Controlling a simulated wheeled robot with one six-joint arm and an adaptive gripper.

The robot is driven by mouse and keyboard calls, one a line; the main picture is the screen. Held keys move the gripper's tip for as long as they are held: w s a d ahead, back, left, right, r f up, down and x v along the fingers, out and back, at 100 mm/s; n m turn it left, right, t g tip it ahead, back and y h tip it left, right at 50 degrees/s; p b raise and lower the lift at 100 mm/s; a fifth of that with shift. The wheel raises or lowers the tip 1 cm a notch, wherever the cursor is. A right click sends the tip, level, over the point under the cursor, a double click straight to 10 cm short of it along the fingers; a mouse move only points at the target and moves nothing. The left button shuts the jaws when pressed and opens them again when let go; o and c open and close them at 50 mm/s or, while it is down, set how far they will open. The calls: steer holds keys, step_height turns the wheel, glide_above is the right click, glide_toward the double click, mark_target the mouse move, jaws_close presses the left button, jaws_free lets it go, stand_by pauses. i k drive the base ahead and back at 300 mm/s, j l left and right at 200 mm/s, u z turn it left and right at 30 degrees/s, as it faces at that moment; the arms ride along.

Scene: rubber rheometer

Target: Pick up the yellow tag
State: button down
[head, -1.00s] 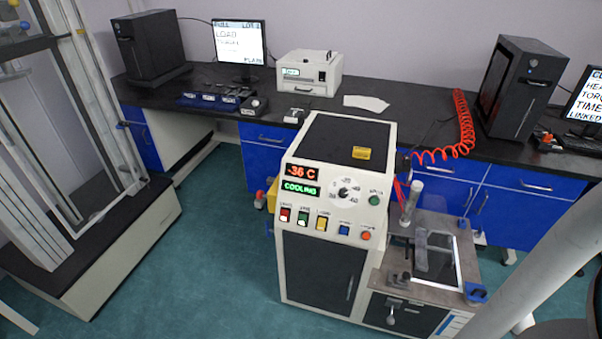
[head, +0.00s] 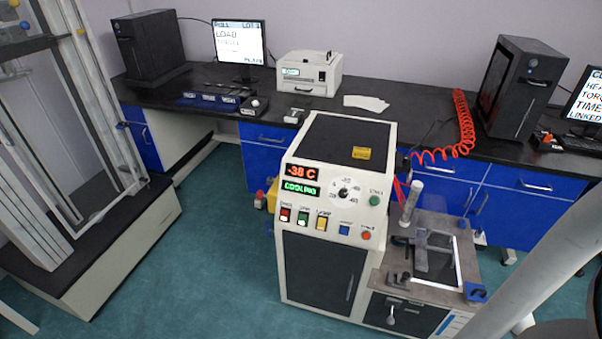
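The yellow tag (head: 361,153) lies flat on the black top of the white cooling machine (head: 346,137), near its right edge. Its dark print is too small to read. Nothing touches or covers it. My gripper is not in view. A pale, thick, slanting shaft at the lower right looks like part of my arm, and it is well apart from the tag.
The machine's front shows -38 C and COOLING. A bench fixture (head: 462,282) with an upright cylinder (head: 411,202) stands at its right. A red coiled hose (head: 465,125) hangs behind. The black bench (head: 420,133) runs along the wall. Green floor (head: 215,260) is clear at left.

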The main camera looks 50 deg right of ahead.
mark_target(359, 152)
steer(key=z, duration=1.25)
